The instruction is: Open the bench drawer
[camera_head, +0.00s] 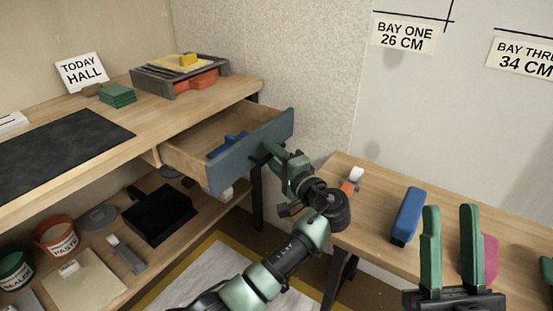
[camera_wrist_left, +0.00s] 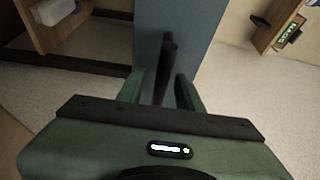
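The bench drawer (camera_head: 255,150) has a wooden box and a blue-grey front. It is pulled well out of the bench, and a blue item (camera_head: 228,145) lies inside it. My left gripper (camera_head: 272,152) is at the drawer front. In the left wrist view the black bar handle (camera_wrist_left: 167,55) stands between the gripper's two green fingers (camera_wrist_left: 159,85), with a visible gap on the left side. Contact with the right finger is unclear. My right gripper (camera_head: 451,210) is open and empty, in front of the right-hand table.
The right-hand table (camera_head: 380,205) holds a blue block (camera_head: 408,215) and a small orange-and-white tool (camera_head: 352,180). The bench top (camera_head: 165,115) bears a grey tray (camera_head: 180,78) and green blocks (camera_head: 116,95).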

